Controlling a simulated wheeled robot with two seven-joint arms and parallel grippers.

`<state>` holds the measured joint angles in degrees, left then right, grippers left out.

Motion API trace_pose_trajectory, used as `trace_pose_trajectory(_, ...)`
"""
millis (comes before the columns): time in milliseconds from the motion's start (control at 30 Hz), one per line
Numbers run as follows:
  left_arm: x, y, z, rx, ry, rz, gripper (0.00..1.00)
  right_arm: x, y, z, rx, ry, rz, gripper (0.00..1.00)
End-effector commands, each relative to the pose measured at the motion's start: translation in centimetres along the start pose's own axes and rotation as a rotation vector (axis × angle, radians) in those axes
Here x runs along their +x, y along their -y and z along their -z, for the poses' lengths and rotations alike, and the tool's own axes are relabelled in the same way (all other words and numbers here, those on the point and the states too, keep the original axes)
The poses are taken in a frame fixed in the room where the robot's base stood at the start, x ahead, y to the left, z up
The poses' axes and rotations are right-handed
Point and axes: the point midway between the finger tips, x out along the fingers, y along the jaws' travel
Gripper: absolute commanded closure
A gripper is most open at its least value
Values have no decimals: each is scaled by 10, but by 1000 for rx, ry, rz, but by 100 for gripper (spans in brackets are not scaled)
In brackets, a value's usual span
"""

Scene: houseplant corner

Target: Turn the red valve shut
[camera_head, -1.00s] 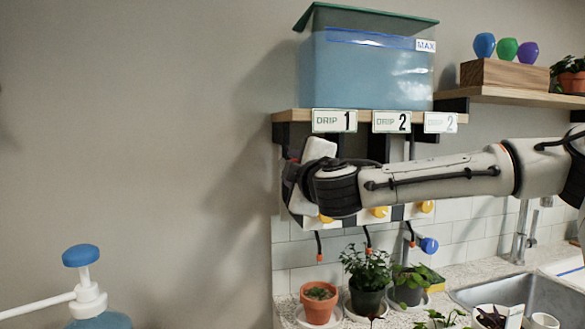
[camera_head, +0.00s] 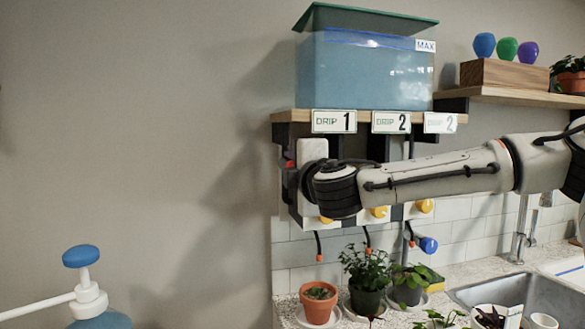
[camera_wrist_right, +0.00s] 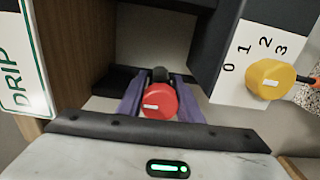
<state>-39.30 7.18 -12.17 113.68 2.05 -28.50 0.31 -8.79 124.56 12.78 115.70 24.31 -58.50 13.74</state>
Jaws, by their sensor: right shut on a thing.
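The red valve (camera_wrist_right: 160,103) is a round red knob with a short white mark on its face, in the middle of the right wrist view. The purple fingers of my right gripper (camera_wrist_right: 159,96) are on either side of it, shut on it. The mark lies roughly level in that view. In the head view my right arm reaches in from the right, below the DRIP 1 sign, and its wrist hides most of the valve. A small red patch (camera_head: 289,164) shows there at the wrist's left edge. My left gripper is not in view.
A water tank (camera_head: 365,80) stands on the wooden shelf above my arm. Yellow knobs (camera_head: 379,212) sit just below the arm; one knob (camera_wrist_right: 271,79) is beside a 0-to-3 scale. Potted plants (camera_head: 366,277) stand below. The wall at left is clear.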

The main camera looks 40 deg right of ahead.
Motion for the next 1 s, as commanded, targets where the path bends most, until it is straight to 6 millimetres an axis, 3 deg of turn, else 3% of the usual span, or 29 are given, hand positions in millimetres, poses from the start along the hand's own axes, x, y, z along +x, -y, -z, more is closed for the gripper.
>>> trace_pose_trajectory(67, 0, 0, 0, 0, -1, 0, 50, 0, 0, 0, -3, -1, 0, 90)
trace_pose_trajectory(100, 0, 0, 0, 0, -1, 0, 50, 0, 0, 0, -3, -1, 0, 62)
trace_pose_trajectory(200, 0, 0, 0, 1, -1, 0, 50, 0, 0, 0, -2, -1, 0, 50)
trace_pose_trajectory(667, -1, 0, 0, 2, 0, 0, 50, 0, -2, 0, 28, 0, -5, 50)
trace_pose_trajectory(1000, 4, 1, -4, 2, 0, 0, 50, 0, 0, 0, 433, 1, -4, 50)
